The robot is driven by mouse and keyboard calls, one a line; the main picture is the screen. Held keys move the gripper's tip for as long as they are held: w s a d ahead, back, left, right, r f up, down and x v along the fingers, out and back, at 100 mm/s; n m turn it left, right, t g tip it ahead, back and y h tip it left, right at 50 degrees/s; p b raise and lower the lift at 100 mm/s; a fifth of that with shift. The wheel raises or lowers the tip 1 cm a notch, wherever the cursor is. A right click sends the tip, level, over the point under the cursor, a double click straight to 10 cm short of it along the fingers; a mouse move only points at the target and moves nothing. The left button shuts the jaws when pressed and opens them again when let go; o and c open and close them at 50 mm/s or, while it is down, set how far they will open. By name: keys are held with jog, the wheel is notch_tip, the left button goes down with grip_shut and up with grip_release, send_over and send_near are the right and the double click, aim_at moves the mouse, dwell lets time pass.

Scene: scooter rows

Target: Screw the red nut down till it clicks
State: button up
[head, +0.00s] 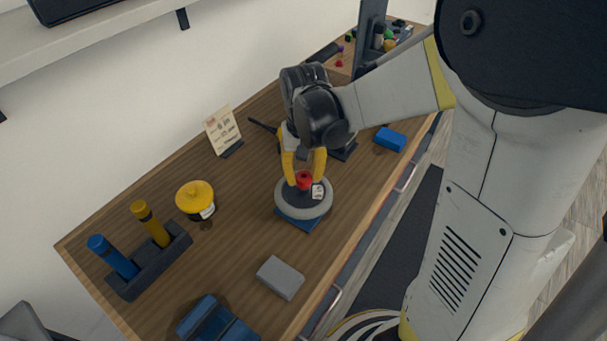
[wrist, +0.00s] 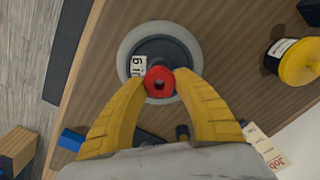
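The red nut (head: 304,180) sits at the centre of a round wheel (head: 284,206) with a light grey rim and a dark hub. In the wrist view the red nut (wrist: 160,84) shows its dark central hole, and the wheel's rim (wrist: 125,57) surrounds it. My gripper (head: 304,174) points down at the hub. Its two yellow fingers stand on either side of the nut and appear to touch it; the wrist view shows the gripper (wrist: 161,80) the same way. A white tag with black print (head: 318,191) lies on the hub beside the nut. Thread under the nut is hidden.
The wheel rests on a blue base (head: 297,224) on the wooden bench (head: 235,245). A yellow-lidded pot (head: 195,197), a dark holder with blue and yellow handles (head: 150,262), a grey block (head: 280,277), a blue block (head: 390,139) and a card (head: 222,130) stand around it.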

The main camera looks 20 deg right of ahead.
jog(key=m, duration=1)
jog(key=shift+m, duration=0.4)
jog(key=m, duration=0.5)
jog(key=shift+m+b, duration=0.3)
jog(key=m, duration=0.5)
jog(key=shift+r, duration=0.1)
jog(key=o, duration=1.1)
jog(key=shift+w, duration=0.15)
